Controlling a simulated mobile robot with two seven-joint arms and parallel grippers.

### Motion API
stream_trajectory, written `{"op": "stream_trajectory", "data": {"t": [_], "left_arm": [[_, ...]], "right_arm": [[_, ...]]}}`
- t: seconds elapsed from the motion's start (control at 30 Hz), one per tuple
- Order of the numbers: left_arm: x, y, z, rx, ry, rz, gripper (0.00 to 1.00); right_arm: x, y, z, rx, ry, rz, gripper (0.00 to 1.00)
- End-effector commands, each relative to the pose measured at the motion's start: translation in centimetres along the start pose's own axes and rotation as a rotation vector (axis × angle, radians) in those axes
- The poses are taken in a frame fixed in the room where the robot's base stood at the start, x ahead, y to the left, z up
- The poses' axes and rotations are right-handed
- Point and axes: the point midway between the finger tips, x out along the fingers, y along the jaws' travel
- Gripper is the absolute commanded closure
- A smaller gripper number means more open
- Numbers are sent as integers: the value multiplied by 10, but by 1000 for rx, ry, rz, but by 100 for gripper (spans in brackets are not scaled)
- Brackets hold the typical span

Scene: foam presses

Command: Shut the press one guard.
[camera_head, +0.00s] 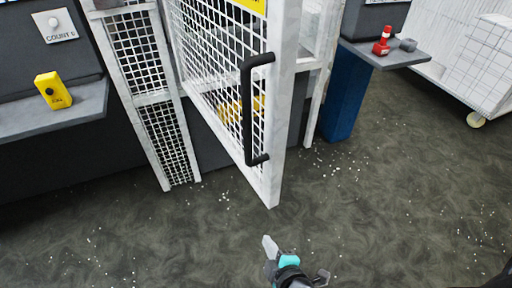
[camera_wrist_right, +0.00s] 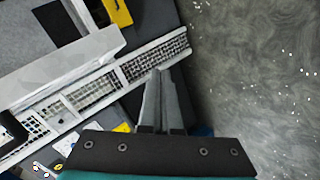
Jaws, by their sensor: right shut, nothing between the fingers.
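The press guard (camera_head: 222,75) is a white-framed mesh door. It stands swung open towards me in the head view, with a black bar handle (camera_head: 247,110) on its near side. My right gripper (camera_head: 268,243) is low in front of the guard's near bottom corner, shut and empty, apart from the handle. In the right wrist view the shut fingers (camera_wrist_right: 161,75) point towards white mesh framing, and part of the black handle (camera_wrist_right: 12,132) shows at the left edge. My left gripper is not in view.
A fixed mesh panel (camera_head: 150,85) stands left of the guard. A yellow box (camera_head: 53,90) sits on a grey shelf (camera_head: 75,118). At right are a blue post (camera_head: 345,100), a shelf with a red item (camera_head: 381,42), and a white wheeled cart (camera_head: 470,55). The speckled floor (camera_head: 400,190) is clear.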

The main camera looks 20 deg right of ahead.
Motion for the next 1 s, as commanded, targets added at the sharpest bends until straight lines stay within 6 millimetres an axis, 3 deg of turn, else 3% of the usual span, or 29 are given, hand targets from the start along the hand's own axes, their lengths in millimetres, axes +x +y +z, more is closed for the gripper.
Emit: {"op": "stream_trajectory", "data": {"t": [0.03, 0.2, 0.3, 0.4, 0.5, 0.67, 1.0], "left_arm": [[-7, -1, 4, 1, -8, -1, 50], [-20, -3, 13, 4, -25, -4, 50], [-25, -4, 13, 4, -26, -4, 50], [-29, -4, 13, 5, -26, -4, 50], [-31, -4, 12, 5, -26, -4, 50], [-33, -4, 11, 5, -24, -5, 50], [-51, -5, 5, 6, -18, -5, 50]], "right_arm": [[-11, 33, -16, -49, 25, 65, 100], [-50, 127, -59, -220, 72, 281, 100], [-77, 173, -77, -302, 78, 395, 100], [-99, 207, -90, -361, 76, 482, 100], [-114, 226, -97, -397, 71, 535, 100], [-118, 238, -101, -415, 67, 563, 100], [-88, 257, -108, -414, 68, 563, 100]]}}
